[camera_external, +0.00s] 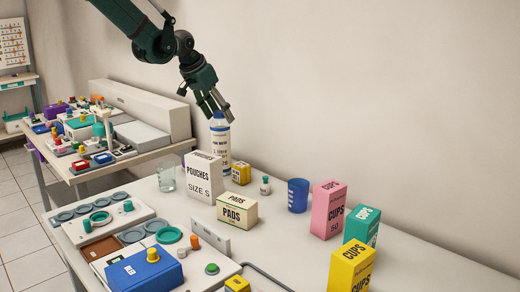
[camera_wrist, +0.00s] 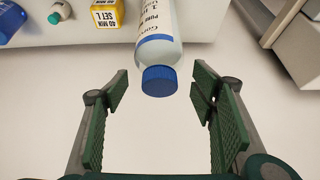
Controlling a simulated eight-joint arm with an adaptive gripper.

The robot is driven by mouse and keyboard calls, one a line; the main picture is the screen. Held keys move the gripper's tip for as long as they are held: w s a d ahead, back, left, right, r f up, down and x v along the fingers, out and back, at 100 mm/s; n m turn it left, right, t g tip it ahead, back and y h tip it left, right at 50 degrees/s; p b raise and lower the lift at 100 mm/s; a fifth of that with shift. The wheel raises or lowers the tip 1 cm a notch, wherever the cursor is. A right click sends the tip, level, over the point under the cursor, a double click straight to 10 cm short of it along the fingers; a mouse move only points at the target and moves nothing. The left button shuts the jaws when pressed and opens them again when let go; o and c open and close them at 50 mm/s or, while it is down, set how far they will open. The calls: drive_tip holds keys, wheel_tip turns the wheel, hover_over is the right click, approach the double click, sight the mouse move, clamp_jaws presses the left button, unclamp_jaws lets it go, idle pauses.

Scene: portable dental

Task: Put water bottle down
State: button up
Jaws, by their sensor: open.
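The water bottle (camera_external: 219,146) is white with a dark blue cap and stands upright on the table against the back wall, partly hidden by the white pouches box. My gripper (camera_external: 221,109) is just above its cap, angled down, with fingers apart. In the wrist view the bottle's blue cap (camera_wrist: 159,81) and its white body (camera_wrist: 158,40) show between and beyond the two green-padded fingers of my gripper (camera_wrist: 160,92). Clear gaps show on both sides of the cap, and neither finger touches it there.
Close by the bottle are the pouches box (camera_external: 203,178), a pads box (camera_external: 237,209), a small yellow box (camera_external: 241,174), a small teal-capped bottle (camera_external: 265,185) and a blue cup (camera_external: 298,195). A glass (camera_external: 166,178) stands left. Several cups boxes stand right. Bare table lies behind the blue cup.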

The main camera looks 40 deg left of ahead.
drive_tip(key=shift+v, duration=3)
drive_tip(key=s+d+r, duration=0.2)
drive_tip(key=s+r, duration=0.5)
drive_tip(key=s, duration=0.5)
drive_tip(key=s+d+r, duration=0.3)
drive_tip(key=s+r, duration=0.5)
drive_tip(key=s, duration=0.4)
drive_tip(key=s+d+f, duration=0.1)
drive_tip(key=s, duration=1.2)
drive_tip(key=s+d+f+t, duration=0.1)
drive_tip(key=s, duration=1.1)
drive_tip(key=shift+s+d, duration=0.4)
